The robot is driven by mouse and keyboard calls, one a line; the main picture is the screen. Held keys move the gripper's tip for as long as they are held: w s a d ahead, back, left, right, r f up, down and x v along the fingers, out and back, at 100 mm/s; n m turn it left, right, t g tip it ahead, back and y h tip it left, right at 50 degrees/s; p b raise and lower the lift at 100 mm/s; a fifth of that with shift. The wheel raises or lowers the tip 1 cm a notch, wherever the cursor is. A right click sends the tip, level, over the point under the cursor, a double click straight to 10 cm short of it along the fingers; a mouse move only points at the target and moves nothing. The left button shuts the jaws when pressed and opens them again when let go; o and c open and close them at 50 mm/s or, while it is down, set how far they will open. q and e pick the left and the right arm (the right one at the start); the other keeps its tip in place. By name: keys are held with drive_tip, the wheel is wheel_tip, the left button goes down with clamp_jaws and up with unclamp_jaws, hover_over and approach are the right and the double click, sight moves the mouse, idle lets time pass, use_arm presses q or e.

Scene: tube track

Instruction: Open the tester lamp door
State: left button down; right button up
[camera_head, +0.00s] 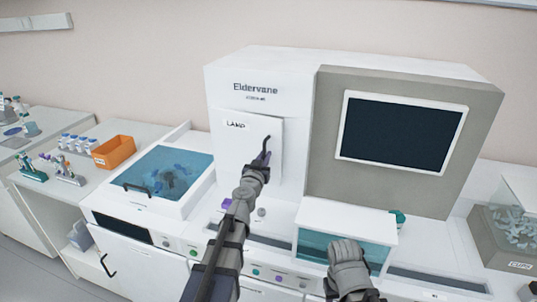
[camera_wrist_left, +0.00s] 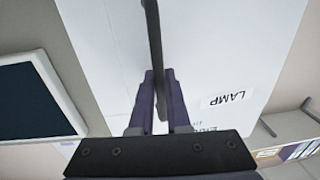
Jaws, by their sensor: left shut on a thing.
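The white lamp door (camera_head: 240,150), marked LAMP, is on the upper left front of the white tester (camera_head: 225,88). Its dark upright bar handle (camera_head: 267,144) is near the door's right edge. The door's top edge slants down to the right in the head view, so it looks slightly ajar, but the gap is hard to judge. My left gripper (camera_head: 263,161) is shut on the handle. In the left wrist view, the fingers (camera_wrist_left: 160,100) are on either side of the handle bar (camera_wrist_left: 154,35), in front of the door (camera_wrist_left: 215,60). My right arm shows low in front; its fingers are not visible.
A dark screen (camera_head: 400,132) in a grey panel stands right of the door. A teal-windowed box (camera_head: 345,222) juts out below it. A teal-lidded unit (camera_head: 170,175) and an orange bin (camera_head: 113,152) are left. A cups bin (camera_head: 510,235) is far right.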

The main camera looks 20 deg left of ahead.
use_arm(q)
drive_tip(key=s+a+m+g+h, duration=0.4)
drive_tip(key=s+a+m+h, duration=0.4)
drive_tip(key=s+a+h, duration=0.5)
drive_tip(key=s+a+y, duration=0.1)
drive_tip(key=s+a, duration=0.1)
drive_tip(key=a, duration=1.2)
drive_tip(key=shift+s, duration=0.15)
drive_tip(key=c, duration=0.9)
unclamp_jaws()
drive_tip(key=shift+d, duration=0.1)
